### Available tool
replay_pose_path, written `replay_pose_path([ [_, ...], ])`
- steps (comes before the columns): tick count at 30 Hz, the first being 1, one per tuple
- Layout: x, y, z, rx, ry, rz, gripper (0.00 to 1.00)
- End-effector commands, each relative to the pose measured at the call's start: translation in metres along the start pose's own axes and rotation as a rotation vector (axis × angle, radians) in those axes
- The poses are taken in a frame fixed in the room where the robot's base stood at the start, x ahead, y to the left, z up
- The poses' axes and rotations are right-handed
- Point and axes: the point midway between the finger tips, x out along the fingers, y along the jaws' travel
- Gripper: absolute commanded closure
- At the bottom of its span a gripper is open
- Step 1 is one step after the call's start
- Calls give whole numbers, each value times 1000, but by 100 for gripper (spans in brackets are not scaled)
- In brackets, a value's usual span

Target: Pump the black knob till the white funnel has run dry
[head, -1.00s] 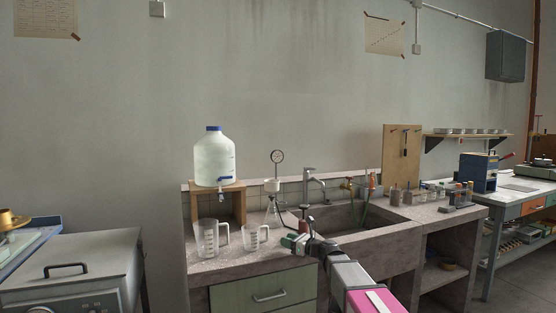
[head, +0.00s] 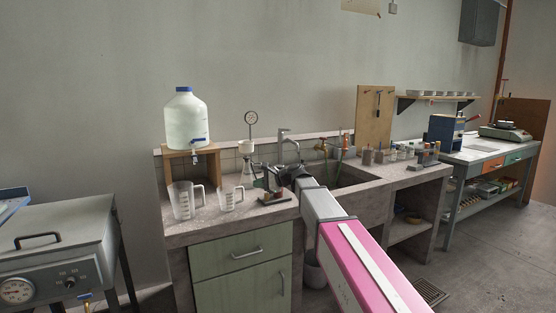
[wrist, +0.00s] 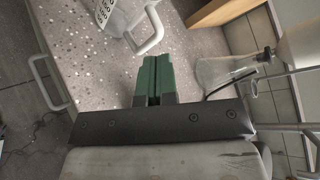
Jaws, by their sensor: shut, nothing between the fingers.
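The white funnel (head: 246,147) sits on top of a clear conical flask (head: 247,170) on the bench, with a round gauge (head: 251,118) above it. In the wrist view the flask (wrist: 222,75) is at the upper right with a dark hose at it, and the white funnel (wrist: 302,42) is partly cut off. The liquid level in the funnel cannot be made out. My gripper (head: 262,184) is over the bench front, right of the jugs; its green fingers (wrist: 153,72) are shut and empty. A small dark-based device (head: 273,199) stands by it, partly hidden. I cannot make out the black knob.
Two clear measuring jugs (head: 186,201) (head: 230,199) stand left of my gripper. A large bottle (head: 187,120) rests on a wooden stand (head: 209,166) behind. The sink (head: 345,178) and faucet (head: 286,146) are to the right. A green drawer (head: 240,251) is below.

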Motion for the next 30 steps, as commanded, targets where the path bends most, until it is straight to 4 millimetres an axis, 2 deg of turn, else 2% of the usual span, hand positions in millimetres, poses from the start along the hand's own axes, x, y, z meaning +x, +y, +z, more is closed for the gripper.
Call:
replay_pose_path([
  [1, 0, -14, 2, -101, 21, 44, 100],
  [8, -18, -54, 10, -564, 110, 288, 100],
  [14, -47, -94, 17, -918, 160, 531, 100],
  [18, -74, -126, 25, -1130, 177, 720, 100],
  [24, -115, -165, 39, -1342, 176, 964, 100],
  [30, -140, -186, 50, -1435, 161, 1106, 100],
])
